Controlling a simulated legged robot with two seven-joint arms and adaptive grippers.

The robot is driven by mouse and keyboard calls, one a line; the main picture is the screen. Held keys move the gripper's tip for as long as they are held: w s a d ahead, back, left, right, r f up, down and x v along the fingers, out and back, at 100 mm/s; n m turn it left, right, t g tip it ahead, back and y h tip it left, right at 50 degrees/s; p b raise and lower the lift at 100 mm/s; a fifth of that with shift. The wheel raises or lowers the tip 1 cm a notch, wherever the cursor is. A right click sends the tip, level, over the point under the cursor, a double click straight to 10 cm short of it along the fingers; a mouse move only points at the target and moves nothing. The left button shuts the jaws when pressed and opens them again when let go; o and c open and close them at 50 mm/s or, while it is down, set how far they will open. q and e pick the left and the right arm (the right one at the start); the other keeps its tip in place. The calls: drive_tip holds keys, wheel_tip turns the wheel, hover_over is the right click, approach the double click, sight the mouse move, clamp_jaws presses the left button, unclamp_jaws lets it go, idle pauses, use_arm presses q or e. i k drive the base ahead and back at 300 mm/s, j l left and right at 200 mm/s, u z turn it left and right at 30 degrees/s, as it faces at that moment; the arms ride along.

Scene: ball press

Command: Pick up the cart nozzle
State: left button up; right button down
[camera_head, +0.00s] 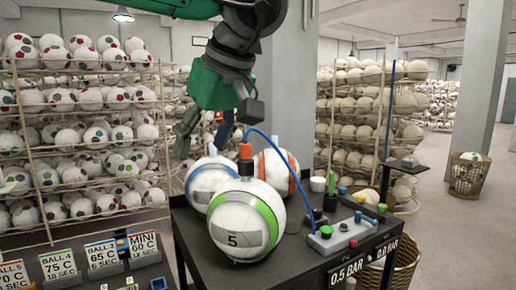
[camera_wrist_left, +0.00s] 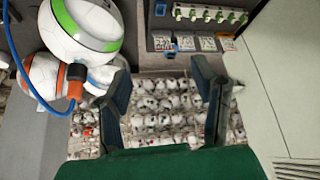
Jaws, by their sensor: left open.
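The cart nozzle (camera_head: 245,152) is an orange fitting with a blue hose. It appears at the top of the green-ringed ball (camera_head: 245,222) marked 5; the exact contact is hard to tell. It also shows in the left wrist view (camera_wrist_left: 76,82), left of my fingers. My left gripper (camera_head: 203,140) hangs above the balls, left of the nozzle and apart from it. Its fingers are spread and empty in the left wrist view (camera_wrist_left: 160,75). My right gripper is not visible.
A blue-ringed ball (camera_head: 205,180) and an orange-ringed ball (camera_head: 283,170) sit behind on the dark cart (camera_head: 290,262). A control box (camera_head: 338,238) with buttons stands on its right. Ball racks (camera_head: 85,120) fill the left. Label cards (camera_head: 102,254) stand at lower left.

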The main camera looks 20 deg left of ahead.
sight(246, 164)
drive_tip(key=i, duration=0.85)
